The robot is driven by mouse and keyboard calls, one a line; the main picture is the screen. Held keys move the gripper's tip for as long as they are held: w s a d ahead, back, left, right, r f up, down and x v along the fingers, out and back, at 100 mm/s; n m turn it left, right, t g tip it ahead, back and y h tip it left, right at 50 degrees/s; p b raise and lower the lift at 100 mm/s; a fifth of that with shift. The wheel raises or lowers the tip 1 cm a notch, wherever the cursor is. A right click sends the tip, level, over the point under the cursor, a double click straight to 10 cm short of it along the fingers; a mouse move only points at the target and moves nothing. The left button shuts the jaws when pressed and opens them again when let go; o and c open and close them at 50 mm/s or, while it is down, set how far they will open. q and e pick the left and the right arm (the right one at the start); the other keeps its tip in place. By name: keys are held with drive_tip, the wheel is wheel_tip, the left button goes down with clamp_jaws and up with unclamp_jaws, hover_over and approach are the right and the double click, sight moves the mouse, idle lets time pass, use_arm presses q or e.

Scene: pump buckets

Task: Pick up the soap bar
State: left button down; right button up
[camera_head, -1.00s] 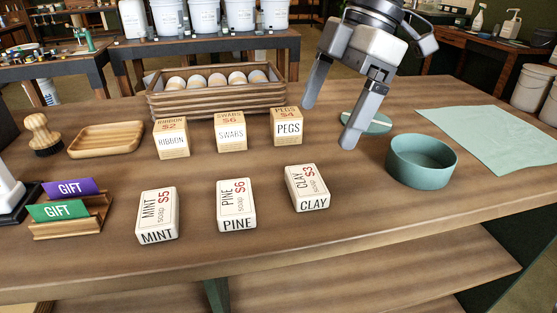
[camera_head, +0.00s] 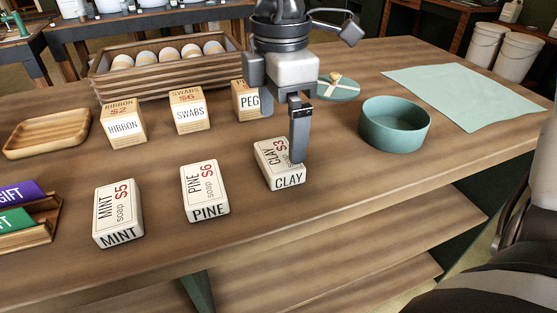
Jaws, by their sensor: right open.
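Three soap bars lie in a row on the wooden table: the mint bar (camera_head: 118,213), the pine bar (camera_head: 205,190) and the clay bar (camera_head: 278,172). Each is a pale block with a printed label. My right gripper (camera_head: 281,136) is open and empty, pointing down over the far side of the clay soap bar. Its nearer finger overlaps the bar's right part in the picture; I cannot tell whether it touches. The gripper partly hides the clay label and the pegs box behind. My left gripper is not in view.
Behind the bars stand the ribbon box (camera_head: 123,124), swabs box (camera_head: 191,112) and pegs box (camera_head: 247,102). A wooden crate (camera_head: 170,82) is farther back. A teal bowl (camera_head: 394,126) stands right of the gripper, and a wooden tray (camera_head: 47,135) lies left. The table front is clear.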

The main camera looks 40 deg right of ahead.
sight(278, 154)
wheel_tip(278, 154, down, 5)
drive_tip(key=shift+a+r, duration=0.1)
drive_tip(key=shift+r, duration=0.1)
drive_tip(key=shift+f, duration=0.25)
drive_tip(key=c, duration=1)
drive_tip(key=shift+w, duration=0.1)
drive_tip(key=shift+c, duration=0.2)
drive_tip(key=shift+r, duration=0.15)
drive_tip(key=shift+r, duration=0.25)
use_arm(q)
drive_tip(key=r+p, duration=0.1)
drive_tip(key=p, duration=0.2)
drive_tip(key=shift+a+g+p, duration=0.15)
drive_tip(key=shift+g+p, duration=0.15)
drive_tip(key=shift+p, duration=0.1)
use_arm(e)
wheel_tip(278, 154, up, 27)
drive_tip(key=shift+r, duration=0.15)
